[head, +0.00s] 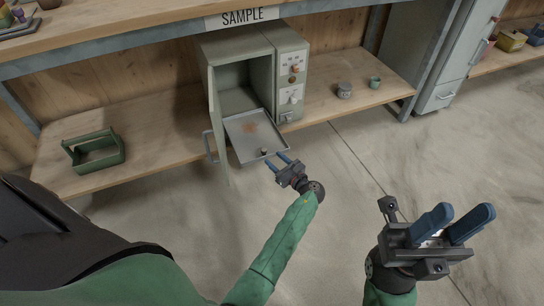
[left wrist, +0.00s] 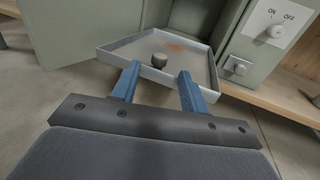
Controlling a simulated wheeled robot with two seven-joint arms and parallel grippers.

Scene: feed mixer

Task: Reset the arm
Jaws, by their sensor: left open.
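My left gripper (head: 281,163) is open and empty just in front of the pulled-out tray (head: 236,149). In the left wrist view, the left gripper (left wrist: 157,88) points at the tray (left wrist: 118,55), whose knob (left wrist: 158,60) shows between and beyond the fingers. The tray slopes out of the open grey-green cabinet (head: 290,45) and has a brownish patch on its floor. My right gripper (head: 451,226) is held at the lower right, its blue fingers apart with nothing between them.
The cabinet door (head: 216,130) stands open at the left. A green carrier (head: 93,152) sits on the lower shelf (head: 165,118). The concrete floor in front is clear.

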